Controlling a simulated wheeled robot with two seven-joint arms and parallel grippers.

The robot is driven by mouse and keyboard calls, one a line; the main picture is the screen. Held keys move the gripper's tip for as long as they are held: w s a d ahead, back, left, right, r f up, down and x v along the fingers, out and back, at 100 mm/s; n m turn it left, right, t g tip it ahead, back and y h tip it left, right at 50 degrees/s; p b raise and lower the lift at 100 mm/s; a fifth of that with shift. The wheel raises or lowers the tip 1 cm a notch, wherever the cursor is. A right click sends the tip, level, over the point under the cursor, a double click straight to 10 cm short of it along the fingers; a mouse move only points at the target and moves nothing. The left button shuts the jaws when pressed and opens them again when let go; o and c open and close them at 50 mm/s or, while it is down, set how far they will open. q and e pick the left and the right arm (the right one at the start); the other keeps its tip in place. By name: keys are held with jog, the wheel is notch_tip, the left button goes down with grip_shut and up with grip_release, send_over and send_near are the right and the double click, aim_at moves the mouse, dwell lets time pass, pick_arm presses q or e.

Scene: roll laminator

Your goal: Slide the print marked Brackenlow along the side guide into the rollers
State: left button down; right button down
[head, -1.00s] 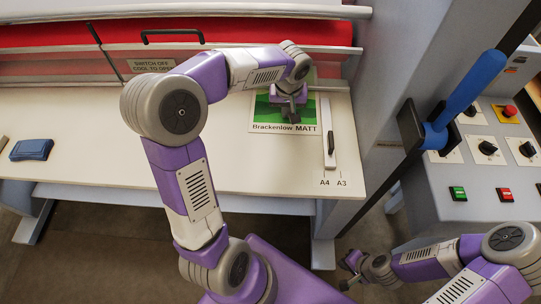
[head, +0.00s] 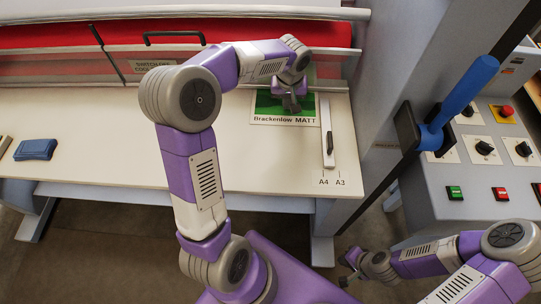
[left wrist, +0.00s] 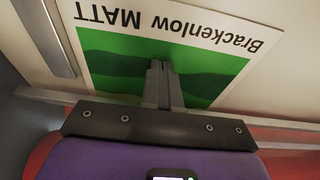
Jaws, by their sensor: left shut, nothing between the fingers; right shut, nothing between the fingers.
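The print marked Brackenlow MATT (head: 267,106), a white-bordered green picture, lies flat on the cream feed table near its right end. My left gripper (head: 292,106) is shut, its fingertips down on the green part with nothing between them. The left wrist view shows these fingertips (left wrist: 163,70) on the print (left wrist: 215,75). The side guide (head: 327,125), a pale strip with a black handle, runs along the print's right edge, very close to it. The print's far edge is at the machine's front rail, partly hidden. The roller nip is hidden. My right gripper (head: 350,270) is shut, low and off the table.
A long red roller or cover (head: 75,38) spans the back behind a clear shield with a black handle (head: 173,38). A blue block (head: 35,149) lies at the table's left. A blue-handled lever (head: 465,92) and a control panel (head: 500,165) stand at right. The table's middle is clear.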

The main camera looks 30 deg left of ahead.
pick_arm(q)
jog(key=shift+w, duration=0.15)
jog(key=shift+w+r+p, duration=0.1)
jog(key=shift+r+p, duration=0.7)
jog(key=shift+r, duration=0.2)
notch_tip(320, 180, up, 5)
jog(key=p, duration=0.3)
jog(key=shift+p, duration=0.4)
